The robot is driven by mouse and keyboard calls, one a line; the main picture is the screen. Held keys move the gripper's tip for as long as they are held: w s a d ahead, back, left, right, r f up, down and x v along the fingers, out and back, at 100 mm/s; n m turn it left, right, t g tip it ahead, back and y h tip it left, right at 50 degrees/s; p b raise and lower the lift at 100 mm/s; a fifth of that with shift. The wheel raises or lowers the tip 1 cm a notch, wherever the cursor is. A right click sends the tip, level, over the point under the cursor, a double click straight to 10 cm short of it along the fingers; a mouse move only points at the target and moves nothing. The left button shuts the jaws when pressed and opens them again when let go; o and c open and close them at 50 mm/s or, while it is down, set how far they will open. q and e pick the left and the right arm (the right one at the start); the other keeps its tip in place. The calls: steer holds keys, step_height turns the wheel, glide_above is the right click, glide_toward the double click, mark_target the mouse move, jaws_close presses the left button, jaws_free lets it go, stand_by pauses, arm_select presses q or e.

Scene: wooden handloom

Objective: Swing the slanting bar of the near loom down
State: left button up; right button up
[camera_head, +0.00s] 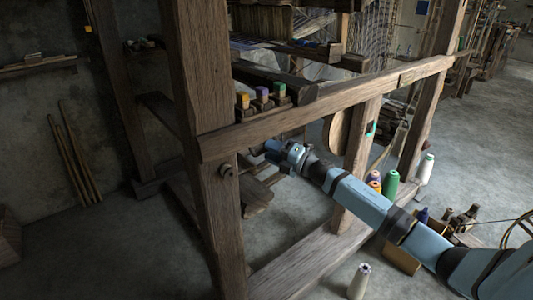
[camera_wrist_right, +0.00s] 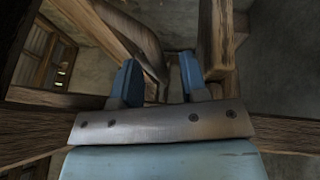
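The near loom is a brown wooden frame with a thick upright post (camera_head: 205,120) and a long rail (camera_head: 340,100) that slopes up to the right in the head view. I cannot tell for certain which member is the slanting bar; in the right wrist view a slanting timber (camera_wrist_right: 125,30) runs down toward the gap between the fingers. My right gripper (camera_head: 272,150) is below the rail, just right of the post. In the wrist view its two blue fingers (camera_wrist_right: 159,82) stand apart with nothing clearly gripped between them. My left gripper is not in view.
Small coloured spools (camera_head: 262,95) stand behind the rail. A green cone (camera_head: 391,184) and a white cone (camera_head: 359,281) stand on the floor near my right arm. Thin sticks (camera_head: 75,160) lean on the left wall.

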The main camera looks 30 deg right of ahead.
steer(key=shift+x, duration=0.8)
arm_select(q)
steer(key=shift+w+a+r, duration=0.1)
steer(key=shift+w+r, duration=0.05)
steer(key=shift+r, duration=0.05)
arm_select(e)
steer(key=shift+w+a, duration=0.15)
steer(key=shift+w, duration=0.05)
jaws_close()
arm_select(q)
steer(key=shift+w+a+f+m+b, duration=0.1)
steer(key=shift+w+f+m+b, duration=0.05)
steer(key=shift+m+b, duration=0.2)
arm_select(e)
steer(key=f+m, duration=0.1)
steer(key=a+f, duration=0.1)
steer(key=f, duration=0.1)
steer(key=shift+s+m+t, duration=0.1)
steer(key=shift+m+t, duration=0.2)
steer(key=shift+m, duration=0.1)
jaws_free()
